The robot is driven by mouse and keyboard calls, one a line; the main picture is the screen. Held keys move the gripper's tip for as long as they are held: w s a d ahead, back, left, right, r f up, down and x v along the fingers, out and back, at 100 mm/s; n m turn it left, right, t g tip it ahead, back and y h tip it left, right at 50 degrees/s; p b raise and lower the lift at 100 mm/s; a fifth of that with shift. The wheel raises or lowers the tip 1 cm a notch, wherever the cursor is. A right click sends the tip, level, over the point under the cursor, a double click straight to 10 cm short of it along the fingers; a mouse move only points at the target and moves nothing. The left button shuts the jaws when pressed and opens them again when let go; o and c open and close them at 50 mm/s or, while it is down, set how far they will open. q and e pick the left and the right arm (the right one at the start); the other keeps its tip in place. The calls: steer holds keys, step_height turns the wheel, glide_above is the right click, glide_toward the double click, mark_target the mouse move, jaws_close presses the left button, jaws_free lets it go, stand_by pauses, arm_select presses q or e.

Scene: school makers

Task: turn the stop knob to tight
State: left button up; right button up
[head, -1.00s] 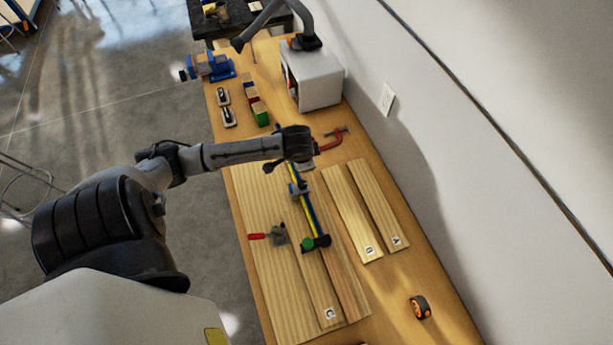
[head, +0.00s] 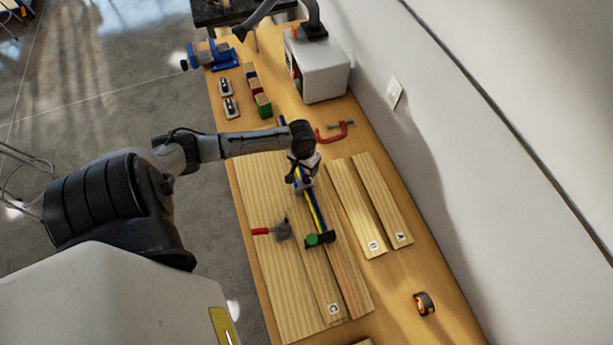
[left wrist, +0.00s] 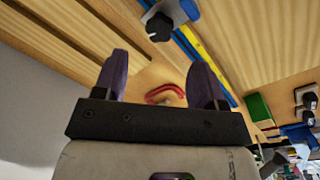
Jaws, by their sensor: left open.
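In the head view the rail (head: 316,214) runs along the boards, and my gripper largely covers the stop. My left gripper (head: 303,180) points down over the stop in the head view. The knob's pointer or markings are too small to read. My right gripper is not in view.
A red clamp (head: 336,132) lies beyond the gripper. A red-handled toggle clamp (head: 273,231) and a green-ended piece (head: 319,239) sit on the boards (head: 266,190). A grey box (head: 317,68) stands farther back near the wall. An orange-black roll (head: 424,303) lies at lower right.

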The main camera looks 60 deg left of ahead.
mark_target(306, 178)
arm_select(q)
steer(key=f, duration=0.7)
steer(key=shift+w+d+f+b, duration=0.15)
steer(key=shift+d+f+b, duration=0.05)
steer(key=shift+f+b, duration=0.1)
steer(key=shift+c, duration=0.4)
steer(key=shift+c, duration=0.7)
steer(key=c, duration=0.7)
